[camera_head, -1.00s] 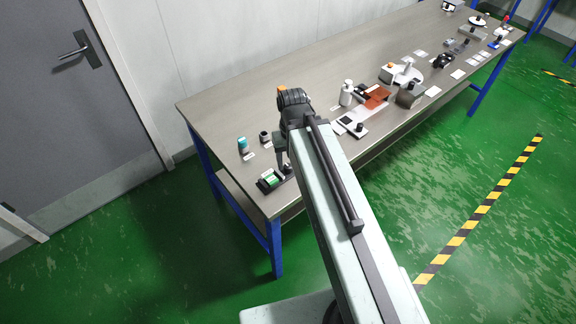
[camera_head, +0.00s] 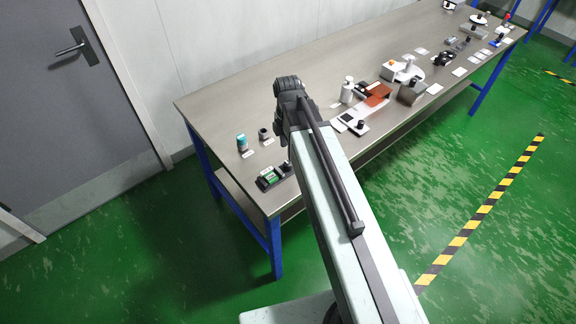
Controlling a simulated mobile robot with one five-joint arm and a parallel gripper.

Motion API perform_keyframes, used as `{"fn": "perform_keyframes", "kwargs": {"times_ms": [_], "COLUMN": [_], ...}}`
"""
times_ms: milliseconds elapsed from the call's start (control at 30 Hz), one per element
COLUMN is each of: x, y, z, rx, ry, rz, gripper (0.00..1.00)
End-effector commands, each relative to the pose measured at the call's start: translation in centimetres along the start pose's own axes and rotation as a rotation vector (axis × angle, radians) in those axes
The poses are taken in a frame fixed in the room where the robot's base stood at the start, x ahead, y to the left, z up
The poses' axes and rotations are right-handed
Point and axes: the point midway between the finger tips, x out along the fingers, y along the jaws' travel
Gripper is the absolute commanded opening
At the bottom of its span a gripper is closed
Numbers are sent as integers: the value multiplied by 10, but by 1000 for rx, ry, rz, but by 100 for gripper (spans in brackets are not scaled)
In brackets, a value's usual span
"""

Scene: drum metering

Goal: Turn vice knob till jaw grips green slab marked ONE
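The small dark vice (camera_head: 263,184) sits on the near left end of the bench. A green slab (camera_head: 271,178) lies in it; its marking is too small to read, and I cannot tell whether the jaw touches it. A dark knob (camera_head: 287,166) shows at the vice's right end. My gripper (camera_head: 283,139) is at the end of my dark wrist, above and behind the vice, apart from the knob. Its fingers are too small and too hidden by my arm to show whether they are open or shut.
A blue-topped cylinder (camera_head: 242,143) and a small dark round part (camera_head: 264,135) stand behind the vice. A white device with a black knob (camera_head: 351,122) and a white bottle (camera_head: 347,91) stand to the right. The bench top (camera_head: 215,108) is bare at the far left.

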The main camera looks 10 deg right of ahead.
Motion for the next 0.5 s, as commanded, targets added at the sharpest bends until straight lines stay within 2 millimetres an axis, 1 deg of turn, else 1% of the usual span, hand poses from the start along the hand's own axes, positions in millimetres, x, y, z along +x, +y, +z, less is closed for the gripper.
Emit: {"fn": "perform_keyframes", "kwargs": {"times_ms": [167,267,367,500], "x": [3,12,27,53], "y": [-2,-2,-2,-2], "z": [0,0,0,0], "rx": [2,3,3,3], "ry": [0,0,0,0], "rz": [0,0,0,0], "gripper": [50,50,50,50]}}
